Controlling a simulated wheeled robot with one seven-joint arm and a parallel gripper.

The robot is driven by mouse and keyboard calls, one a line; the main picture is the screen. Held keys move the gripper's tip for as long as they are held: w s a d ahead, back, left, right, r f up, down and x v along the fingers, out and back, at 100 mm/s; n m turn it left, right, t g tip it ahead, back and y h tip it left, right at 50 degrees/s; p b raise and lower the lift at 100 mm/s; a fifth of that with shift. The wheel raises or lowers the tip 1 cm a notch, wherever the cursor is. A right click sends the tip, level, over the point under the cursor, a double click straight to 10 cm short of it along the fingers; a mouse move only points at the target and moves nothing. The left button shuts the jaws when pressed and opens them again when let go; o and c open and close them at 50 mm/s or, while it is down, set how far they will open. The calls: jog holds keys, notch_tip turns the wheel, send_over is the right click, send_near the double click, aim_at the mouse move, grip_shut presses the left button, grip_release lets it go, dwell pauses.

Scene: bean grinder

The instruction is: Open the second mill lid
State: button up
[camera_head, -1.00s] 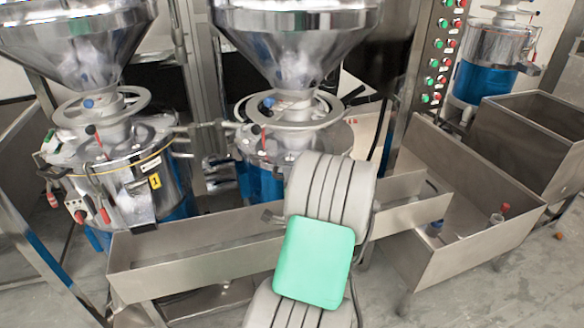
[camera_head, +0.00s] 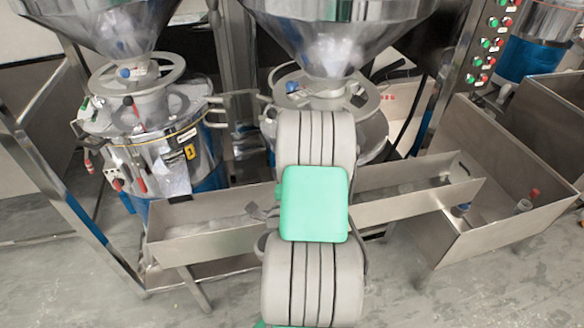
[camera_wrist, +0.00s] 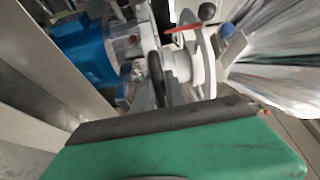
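Two steel mills stand side by side in the head view. The left mill (camera_head: 165,150) has a ring handwheel, a yellow tag and a blue lower body. The second mill (camera_head: 374,132), in the middle, has a grey ring handwheel (camera_head: 290,100) under a large steel hopper (camera_head: 335,40). My grey arm with its green joint cover covers much of this mill's front, so its lid shows only in part. My gripper's fingers cannot be made out in the head view. In the wrist view, a green body with a dark edge fills the bottom, below a pale wheel with a red lever (camera_wrist: 185,32).
A long steel trough (camera_head: 205,240) runs in front of the mills, behind my arm. A deeper steel bin (camera_head: 490,235) with bottle-like items stands at right. A button panel (camera_head: 490,45) is behind it. The front floor (camera_head: 420,300) is clear.

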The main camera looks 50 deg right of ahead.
jog(key=o, duration=0.4)
jog(key=b+v, duration=0.2)
jog(key=v, duration=0.6)
jog(key=shift+c, duration=0.5)
